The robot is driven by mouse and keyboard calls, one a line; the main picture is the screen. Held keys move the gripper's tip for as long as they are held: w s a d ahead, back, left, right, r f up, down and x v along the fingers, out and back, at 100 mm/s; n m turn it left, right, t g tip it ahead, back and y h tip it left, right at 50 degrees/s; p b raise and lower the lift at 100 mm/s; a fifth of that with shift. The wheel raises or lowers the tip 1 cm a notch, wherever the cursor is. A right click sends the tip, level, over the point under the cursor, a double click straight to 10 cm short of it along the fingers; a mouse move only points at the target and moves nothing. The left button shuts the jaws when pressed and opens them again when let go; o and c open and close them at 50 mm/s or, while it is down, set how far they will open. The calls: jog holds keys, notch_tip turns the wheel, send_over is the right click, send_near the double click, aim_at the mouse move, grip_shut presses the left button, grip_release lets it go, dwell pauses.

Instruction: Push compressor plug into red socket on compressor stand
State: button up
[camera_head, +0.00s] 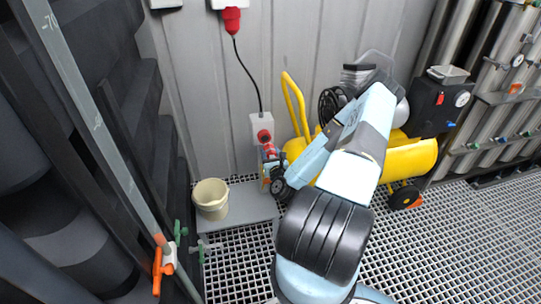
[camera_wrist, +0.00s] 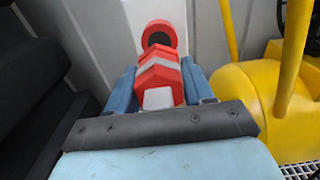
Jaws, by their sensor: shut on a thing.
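The red plug with a pale band (camera_wrist: 158,78) is between the two blue fingers of my gripper (camera_wrist: 159,85), which is shut on it. In the head view the plug (camera_head: 270,151) shows small at the end of my gripper (camera_head: 271,160). The red round socket (camera_wrist: 158,33) with a dark opening lies just beyond the plug's tip in the wrist view.
The yellow compressor (camera_head: 413,158) stands right of my gripper, with its yellow handle (camera_head: 297,105) close by. A cream bucket (camera_head: 211,198) stands on a grey plate (camera_head: 240,207) at left. A black cable (camera_head: 249,78) hangs from an upper red plug (camera_head: 231,20).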

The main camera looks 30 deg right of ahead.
aim_at(267, 145)
jog(key=shift+x, duration=2.6)
jog(key=shift+a+r, duration=0.1)
jog(key=shift+w, duration=0.5)
jog(key=o, duration=1.5)
